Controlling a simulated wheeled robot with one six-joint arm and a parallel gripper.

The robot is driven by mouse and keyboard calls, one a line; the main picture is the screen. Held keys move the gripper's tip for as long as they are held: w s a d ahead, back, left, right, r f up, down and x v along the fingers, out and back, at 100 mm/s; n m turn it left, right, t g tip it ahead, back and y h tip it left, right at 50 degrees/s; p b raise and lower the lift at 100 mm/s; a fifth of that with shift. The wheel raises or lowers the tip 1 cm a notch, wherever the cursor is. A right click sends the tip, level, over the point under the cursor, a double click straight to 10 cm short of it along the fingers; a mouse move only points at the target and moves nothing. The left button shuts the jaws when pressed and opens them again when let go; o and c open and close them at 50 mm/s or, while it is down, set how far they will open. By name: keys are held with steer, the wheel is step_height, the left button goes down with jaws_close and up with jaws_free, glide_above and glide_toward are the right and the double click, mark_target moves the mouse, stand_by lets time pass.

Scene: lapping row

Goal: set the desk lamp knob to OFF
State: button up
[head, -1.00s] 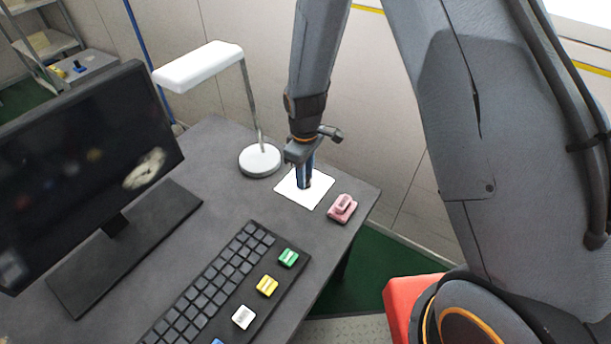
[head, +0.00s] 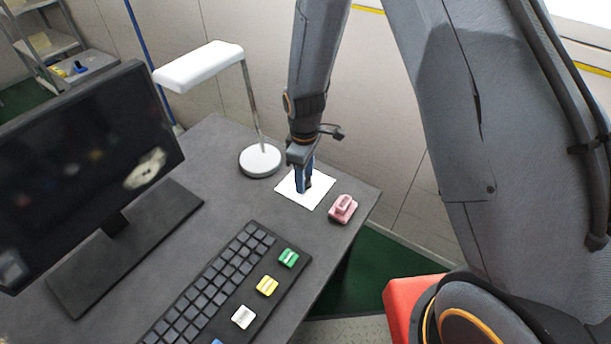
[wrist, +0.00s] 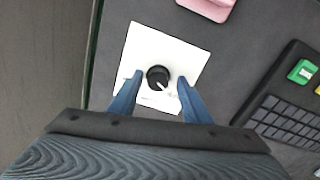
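The desk lamp (head: 198,66) with its white head and round base stands at the back of the desk. Its knob (wrist: 158,77) is black and round with a light pointer mark, on a white plate (wrist: 188,53); the pointer aims to the lower right in the wrist view. The plate also shows in the head view (head: 318,196). My gripper (wrist: 158,82) is open, its two blue fingers on either side of the knob, with gaps to it. In the head view my gripper (head: 303,188) points down over the plate and mostly hides the knob. The plate's printing is too small to read.
A pink block-like object (head: 343,209) sits right beside the plate near the desk edge. A keyboard (head: 215,280) with green, yellow and white pieces lies in front. A monitor (head: 80,170) stands at left. The wall is close behind.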

mark_target(306, 179)
steer(key=shift+w+d+r, duration=0.1)
steer(key=shift+r, duration=0.3)
steer(key=shift+r+b, duration=0.8)
steer(key=shift+r, duration=2.7)
steer(key=s+d+r+m, duration=0.5)
steer(key=s+d+m, duration=0.1)
steer(key=s+d, duration=0.1)
steer(key=s+d+r+m+t, duration=0.1)
steer(key=s+d+r+m, duration=0.4)
steer(key=s+d, duration=0.3)
steer(key=shift+s+m, duration=0.15)
steer(key=shift+m, duration=0.75)
